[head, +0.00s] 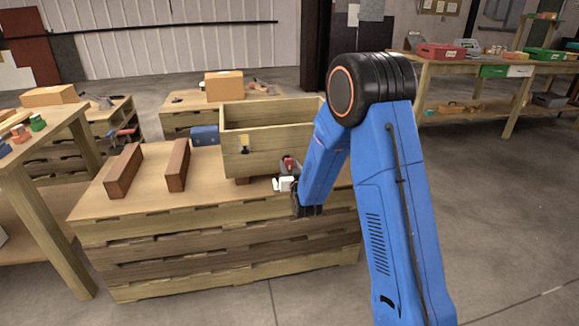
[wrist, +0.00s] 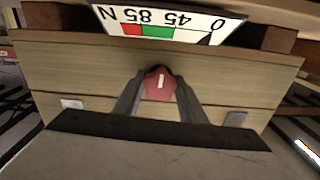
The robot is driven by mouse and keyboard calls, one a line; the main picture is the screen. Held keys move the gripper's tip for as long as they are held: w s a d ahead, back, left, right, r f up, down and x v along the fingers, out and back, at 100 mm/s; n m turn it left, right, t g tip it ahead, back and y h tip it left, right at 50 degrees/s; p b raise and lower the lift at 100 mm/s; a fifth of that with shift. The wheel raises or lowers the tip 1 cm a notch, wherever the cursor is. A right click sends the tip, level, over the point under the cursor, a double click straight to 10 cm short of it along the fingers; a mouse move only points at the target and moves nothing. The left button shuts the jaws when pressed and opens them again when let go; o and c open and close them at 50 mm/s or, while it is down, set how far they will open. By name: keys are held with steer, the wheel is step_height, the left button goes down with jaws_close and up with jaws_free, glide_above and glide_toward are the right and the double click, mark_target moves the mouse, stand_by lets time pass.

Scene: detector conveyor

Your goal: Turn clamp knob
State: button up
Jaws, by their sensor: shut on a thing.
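The red clamp knob (wrist: 160,85), with a white mark on its face, is in the middle of the wrist view. My gripper (wrist: 159,72) is shut on it, one grey finger on each side. A white gauge plate (wrist: 165,23) shows upside down beyond the knob, with 0, 45, 85 and N and red and green bands. A dark pointer on it is close to the 0. In the head view a small red part (head: 289,162) shows by the crate's right front, in front of my blue arm's lower end; my fingertips there are hard to make out.
A wooden crate (head: 262,161) stands on the workbench (head: 215,204), with a blue box (head: 205,135) behind its left side. Two brown blocks, one at the left (head: 123,171) and one nearer the crate (head: 178,165), lie on the top. The front left of the top is clear.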

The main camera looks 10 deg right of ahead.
steer(key=m, duration=1.1)
steer(key=shift+m, duration=2.1)
steer(key=o, duration=1.1)
steer(key=shift+c, duration=0.2)
